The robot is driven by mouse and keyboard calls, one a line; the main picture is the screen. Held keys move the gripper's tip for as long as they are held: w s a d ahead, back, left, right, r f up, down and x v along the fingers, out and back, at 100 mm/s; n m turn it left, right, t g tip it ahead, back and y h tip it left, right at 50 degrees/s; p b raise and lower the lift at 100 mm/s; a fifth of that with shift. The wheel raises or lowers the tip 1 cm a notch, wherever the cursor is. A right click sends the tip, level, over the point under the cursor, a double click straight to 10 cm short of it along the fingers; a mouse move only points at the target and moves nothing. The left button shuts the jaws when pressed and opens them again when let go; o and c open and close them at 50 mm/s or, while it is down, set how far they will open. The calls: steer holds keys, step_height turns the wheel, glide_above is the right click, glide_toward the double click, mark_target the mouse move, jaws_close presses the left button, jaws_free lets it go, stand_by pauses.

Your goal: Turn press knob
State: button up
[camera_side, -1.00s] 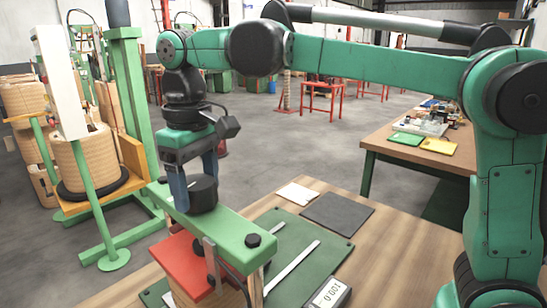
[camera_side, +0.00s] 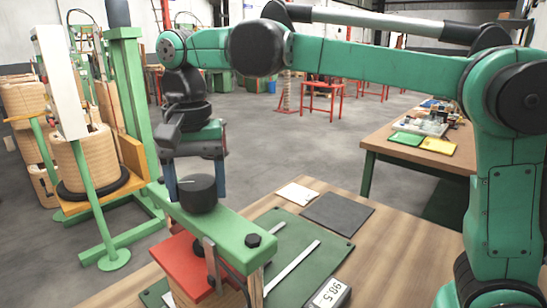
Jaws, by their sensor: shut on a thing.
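The black press knob (camera_side: 198,194) sits on top of the green press beam (camera_side: 226,228). My gripper (camera_side: 196,190) points straight down over the knob, with its blue fingers on either side of it, shut on the knob. A thin light line shows on the knob's top. Below the beam is a red block (camera_side: 189,263) on a wooden piece, partly hidden by the beam and its bracket. A small display (camera_side: 329,294) on the bench reads what looks like 98.5.
A green mat (camera_side: 312,262) with pale rails lies on the wooden bench (camera_side: 385,240). A dark pad (camera_side: 337,214) and white cards (camera_side: 297,193) lie behind it. A green coil stand (camera_side: 130,120) stands at left.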

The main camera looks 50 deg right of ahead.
mark_target(196, 181)
steer(key=m, duration=0.5)
steer(key=shift+m, duration=0.3)
steer(key=m, duration=1)
steer(key=shift+m, duration=0.4)
steer(key=m, duration=0.5)
steer(key=shift+m, duration=0.3)
steer(key=o, duration=1.3)
steer(key=shift+r, duration=2.85)
